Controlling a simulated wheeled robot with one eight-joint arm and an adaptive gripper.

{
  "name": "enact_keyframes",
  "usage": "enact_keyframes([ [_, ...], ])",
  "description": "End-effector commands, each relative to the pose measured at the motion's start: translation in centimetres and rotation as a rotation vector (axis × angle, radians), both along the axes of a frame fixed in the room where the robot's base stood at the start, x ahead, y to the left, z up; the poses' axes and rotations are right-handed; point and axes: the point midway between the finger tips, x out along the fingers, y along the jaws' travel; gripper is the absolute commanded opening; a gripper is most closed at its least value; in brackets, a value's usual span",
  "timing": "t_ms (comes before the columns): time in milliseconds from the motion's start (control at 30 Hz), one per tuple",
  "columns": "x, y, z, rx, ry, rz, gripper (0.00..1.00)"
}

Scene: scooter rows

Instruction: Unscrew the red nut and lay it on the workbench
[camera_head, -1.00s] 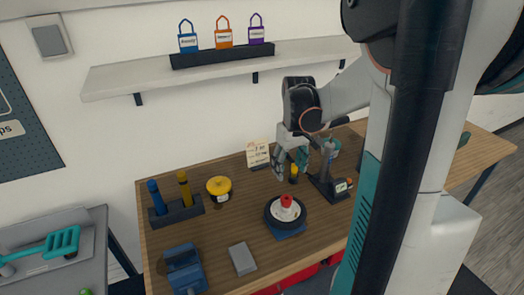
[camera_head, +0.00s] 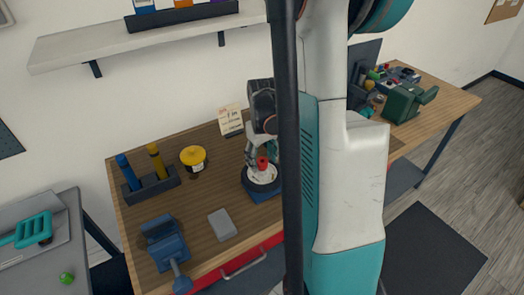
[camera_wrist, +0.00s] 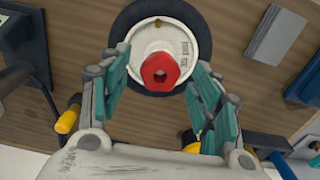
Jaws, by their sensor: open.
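The red nut (camera_head: 262,163) sits on top of a white wheel hub with a black tyre (camera_head: 250,186) on the wooden workbench (camera_head: 205,262). In the wrist view the red nut (camera_wrist: 160,71) shows its hole and lies near the middle of the white hub (camera_wrist: 185,45). My gripper (camera_wrist: 158,85) is open, with one teal-padded finger to the left of the nut and one to the right. Both fingers look apart from it. In the head view my arm hides part of the wheel and my gripper.
A grey block (camera_head: 222,224), a blue vise (camera_head: 166,243), a yellow-lidded jar (camera_head: 193,157) and a rack with blue and yellow handles (camera_head: 152,187) stand on the left of the bench. A small sign (camera_head: 231,119) stands behind. Bare wood shows between them.

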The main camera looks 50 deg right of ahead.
Motion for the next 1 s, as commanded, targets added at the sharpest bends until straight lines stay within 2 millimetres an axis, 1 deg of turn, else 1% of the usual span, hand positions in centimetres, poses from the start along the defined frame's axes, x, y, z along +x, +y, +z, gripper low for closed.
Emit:
enact_keyframes([
  [33, 0.04, -0.02, -0.48, 0.000, 0.000, 0.000, 0.58],
  [133, 0.00, 0.00, -0.89, 0.000, 0.000, 0.000, 0.58],
  [433, -0.01, 0.01, -1.02, 0.000, 0.000, 0.000, 0.58],
  [467, -0.01, 0.01, -1.01, 0.000, 0.000, 0.000, 0.53],
  [500, -0.01, 0.01, -1.01, 0.000, 0.000, 0.000, 0.44],
  [567, -0.01, 0.00, -1.01, 0.000, 0.000, 0.000, 0.31],
  [600, -0.01, 0.00, -1.01, 0.000, 0.000, 0.000, 0.22],
  [633, -0.01, 0.00, -1.01, 0.000, 0.000, 0.000, 0.15],
  [667, 0.00, 0.00, -1.01, 0.000, 0.000, 0.000, 0.10],
  [867, -0.01, 0.01, -1.03, 0.000, 0.000, 0.021, 0.10],
  [1000, 0.01, 0.00, -1.12, 0.000, 0.000, 0.167, 0.10],
])
